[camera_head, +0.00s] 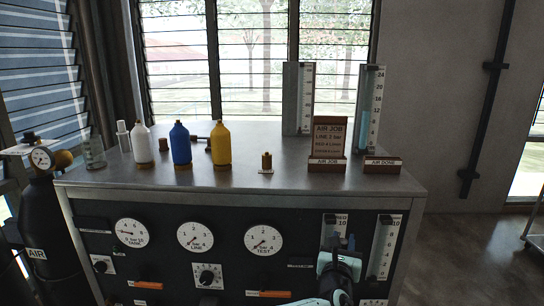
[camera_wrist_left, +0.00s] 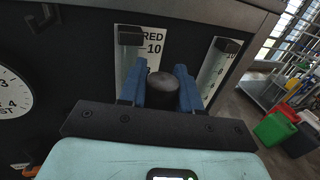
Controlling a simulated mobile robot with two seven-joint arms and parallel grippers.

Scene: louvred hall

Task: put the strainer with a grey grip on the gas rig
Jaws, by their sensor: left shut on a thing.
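The gas rig (camera_head: 250,180) is a steel-topped bench with a dark front panel of dials and flow tubes. My left gripper (camera_head: 345,264) is low in front of the panel's right part, between two flow tubes. In the left wrist view its blue fingers (camera_wrist_left: 160,88) are shut on a dark grey round grip (camera_wrist_left: 163,86), seen end-on; it looks like the strainer's grip. The strainer's body is hidden, and I cannot tell whether it touches the panel. My right gripper is not in view.
White (camera_head: 141,144), blue (camera_head: 181,146) and yellow (camera_head: 221,146) bottles stand on the bench top. A small brown piece (camera_head: 267,161) and an AIR JOB sign (camera_head: 328,137) are there too. A black AIR cylinder (camera_head: 38,230) stands left. Clear floor lies right of the rig.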

